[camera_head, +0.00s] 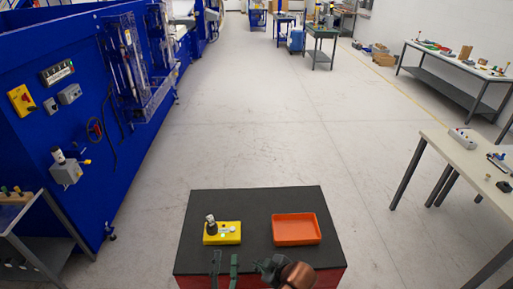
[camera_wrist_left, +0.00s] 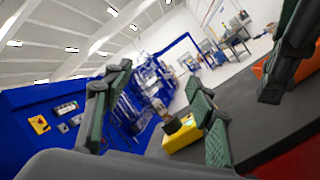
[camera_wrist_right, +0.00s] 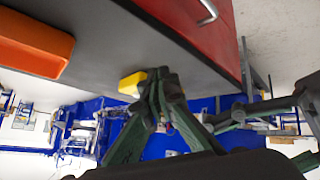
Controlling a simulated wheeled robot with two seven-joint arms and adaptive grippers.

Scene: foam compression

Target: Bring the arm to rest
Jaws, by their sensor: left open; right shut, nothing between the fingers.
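My left gripper (camera_head: 225,263) is open and empty at the near edge of the black-topped stand, in front of the yellow block (camera_head: 232,239). Its two green fingers stand apart in the left wrist view (camera_wrist_left: 160,75). My right gripper (camera_head: 268,267) is just to its right, at the same near edge. Its fingertips meet in the right wrist view (camera_wrist_right: 160,82), with nothing between them. The yellow block carries a small dark and metallic part (camera_head: 211,225) and lies left of the orange tray (camera_head: 296,241). The tray looks empty.
The stand (camera_head: 258,207) has a black top and red sides. The two grippers are close together. A blue machine wall (camera_head: 45,135) is on the left, and a work table (camera_head: 455,150) is on the right. The floor beyond the stand is clear.

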